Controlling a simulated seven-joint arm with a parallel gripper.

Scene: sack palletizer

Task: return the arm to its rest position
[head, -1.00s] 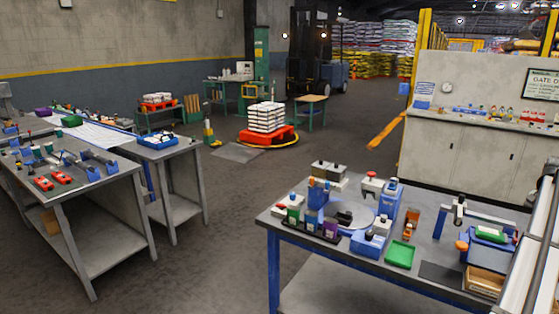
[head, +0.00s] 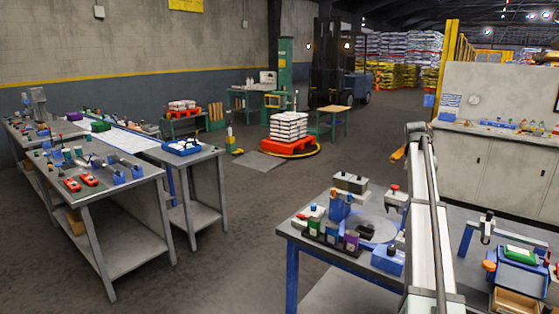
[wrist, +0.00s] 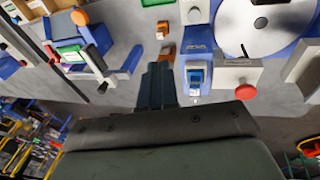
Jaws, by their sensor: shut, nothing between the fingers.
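My gripper (wrist: 158,84) shows in the wrist view, with its dark fingers together and nothing between them. It hangs over the grey workbench, apart from the things on it as far as I can tell. In the head view my pale arm link (head: 430,225) stands in front of the right workbench (head: 325,292) and hides part of its top. The gripper's fingers cannot be made out in the head view.
The bench carries a round grey plate (wrist: 255,25), a small blue device (wrist: 197,76), a green-topped blue box (wrist: 78,40) and a red knob (wrist: 245,92). Another workbench (head: 115,235) stands at the left. Open floor lies between the benches.

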